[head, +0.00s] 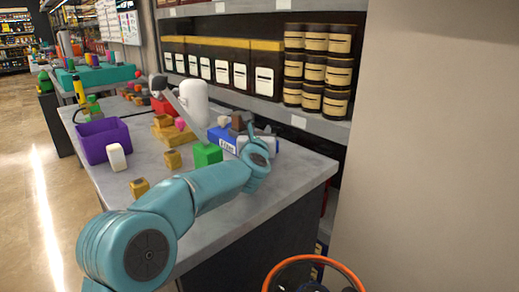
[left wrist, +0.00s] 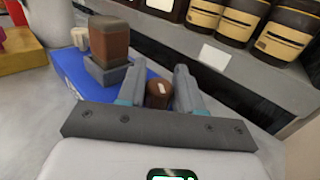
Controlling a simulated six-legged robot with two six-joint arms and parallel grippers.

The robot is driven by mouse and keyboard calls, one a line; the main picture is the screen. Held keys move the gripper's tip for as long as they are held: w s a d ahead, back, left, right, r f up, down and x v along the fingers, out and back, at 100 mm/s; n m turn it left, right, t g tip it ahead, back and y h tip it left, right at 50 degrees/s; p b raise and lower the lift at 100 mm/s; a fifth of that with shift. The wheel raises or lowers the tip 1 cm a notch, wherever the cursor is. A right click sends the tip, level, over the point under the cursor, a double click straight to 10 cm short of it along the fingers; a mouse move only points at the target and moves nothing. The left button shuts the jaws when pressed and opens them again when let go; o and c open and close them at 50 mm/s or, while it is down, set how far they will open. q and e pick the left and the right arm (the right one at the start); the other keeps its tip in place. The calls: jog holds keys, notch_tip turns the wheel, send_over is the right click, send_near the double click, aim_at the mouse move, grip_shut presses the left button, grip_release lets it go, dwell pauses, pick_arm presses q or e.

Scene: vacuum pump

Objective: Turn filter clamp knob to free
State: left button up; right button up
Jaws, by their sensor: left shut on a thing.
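The blue filter unit (head: 222,138), with lettering on its front, sits on the grey bench near the right end. It also shows in the left wrist view (left wrist: 72,70), carrying a brown block on a grey base (left wrist: 108,45). A brown round knob with a pale mark (left wrist: 158,92) stands at the unit's right end. My left gripper (left wrist: 159,88) is shut on this knob, with one finger on each side. In the head view my left gripper (head: 262,142) is over the right end of the unit and hides the knob. My right gripper is not in view.
A green block (head: 208,154) stands beside my left arm. A purple bin (head: 103,141), a white block (head: 117,157) and yellow blocks (head: 139,188) are further left. A white cylinder (head: 193,102) stands behind. Shelves with dark jars (head: 312,72) rise close behind the bench.

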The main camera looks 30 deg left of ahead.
pick_arm(q)
jog(key=shift+h, duration=0.3)
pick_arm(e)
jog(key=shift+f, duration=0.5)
pick_arm(q)
jog(key=shift+r, duration=0.1)
jog(key=o, duration=1)
jog(key=shift+s+d, duration=0.15)
jog(key=shift+s, duration=0.15)
jog(key=b+v, duration=0.2)
jog(key=v, duration=1.2)
jog(key=shift+s+f, duration=0.2)
jog(key=shift+s, duration=0.1)
jog(key=shift+s+d, duration=0.2)
jog(key=shift+s, duration=0.3)
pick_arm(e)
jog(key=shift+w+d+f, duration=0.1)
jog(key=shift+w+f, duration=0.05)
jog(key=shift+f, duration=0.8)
